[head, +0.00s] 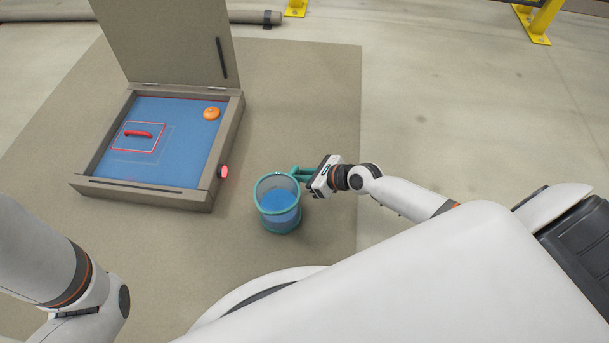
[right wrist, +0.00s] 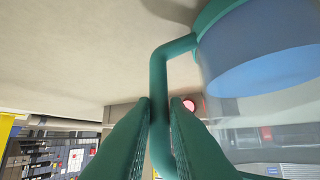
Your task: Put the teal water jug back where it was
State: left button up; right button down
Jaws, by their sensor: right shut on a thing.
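The teal water jug (head: 279,221) has clear walls, teal rims and blue water inside. It is upright over the tan mat, right of the open box. My right gripper (head: 304,174) is shut on the jug's handle at the jug's upper right side. In the right wrist view the teal handle (right wrist: 158,75) passes between the two fingers (right wrist: 160,115), and part of the jug (right wrist: 255,60) shows at upper right. I cannot tell whether the jug's base touches the mat. My left arm shows at the lower left, but its gripper is out of view.
A tan box (head: 150,193) with its lid raised holds a blue panel with a red handle (head: 138,133) and an orange knob (head: 211,113). A red button (head: 224,171) sticks out on its right side. The mat (head: 310,90) is bare behind the jug.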

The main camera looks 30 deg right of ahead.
jog(key=c, duration=1.4)
grip_release()
jog(key=shift+f, duration=0.1)
jog(key=shift+c, duration=0.2)
